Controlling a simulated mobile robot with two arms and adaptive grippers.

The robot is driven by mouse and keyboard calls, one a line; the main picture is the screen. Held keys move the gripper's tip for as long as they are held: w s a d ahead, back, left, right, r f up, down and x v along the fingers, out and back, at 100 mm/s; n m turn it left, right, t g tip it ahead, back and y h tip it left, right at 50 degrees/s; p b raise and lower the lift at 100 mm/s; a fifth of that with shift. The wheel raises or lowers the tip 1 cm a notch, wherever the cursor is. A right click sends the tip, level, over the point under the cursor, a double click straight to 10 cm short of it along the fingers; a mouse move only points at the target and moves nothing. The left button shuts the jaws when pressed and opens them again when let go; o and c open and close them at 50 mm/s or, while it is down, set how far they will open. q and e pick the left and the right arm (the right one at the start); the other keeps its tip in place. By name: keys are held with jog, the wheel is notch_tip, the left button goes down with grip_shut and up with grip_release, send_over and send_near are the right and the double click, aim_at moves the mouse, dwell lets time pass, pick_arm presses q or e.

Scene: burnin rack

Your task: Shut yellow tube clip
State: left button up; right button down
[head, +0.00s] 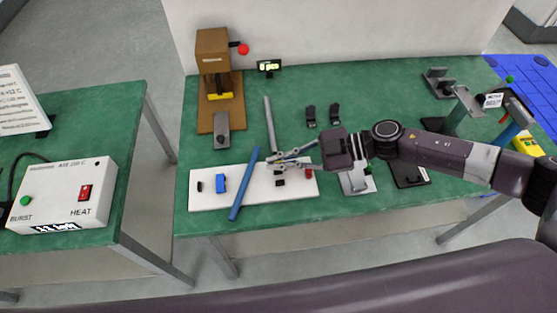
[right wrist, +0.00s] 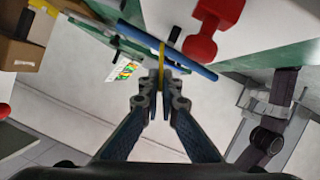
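The yellow tube clip (right wrist: 162,55) shows in the right wrist view as a thin yellow strip beside the blue tube (right wrist: 184,61), at my fingertips. My right gripper (right wrist: 160,82) has its fingers close together with the yellow strip between the tips. In the head view the right gripper (head: 272,158) is over the white board (head: 210,174), beside the slanted blue tube (head: 243,184). The yellow clip cannot be made out there, and the fingers hide part of the board. My left gripper is out of view.
The board also carries a blue block (head: 220,183), a small black piece (head: 200,187) and a red piece (head: 309,174). A grey rod (head: 269,125) lies behind it. A brown press (head: 213,65) stands at the back left.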

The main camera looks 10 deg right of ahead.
aim_at(280, 181)
jog(key=shift+s, duration=0.15)
jog(key=shift+s+f+n+t, duration=0.2)
jog(key=shift+n+t, duration=0.1)
jog(key=shift+n, duration=0.2)
jog(key=shift+s+f+n+t+b, duration=0.2)
jog(key=shift+s+n+t+b, duration=0.1)
jog(key=shift+n+t+b, duration=0.15)
jog(key=shift+s+f+n+t+y+b, duration=0.4)
jog(key=shift+f+n+t+y+b, duration=0.1)
jog(key=shift+n+b, duration=0.65)
jog(key=shift+s+n+t+b, duration=0.25)
jog(key=shift+n+b, duration=0.15)
jog(key=shift+b, duration=0.4)
jog(key=c, duration=2.2)
grip_release()
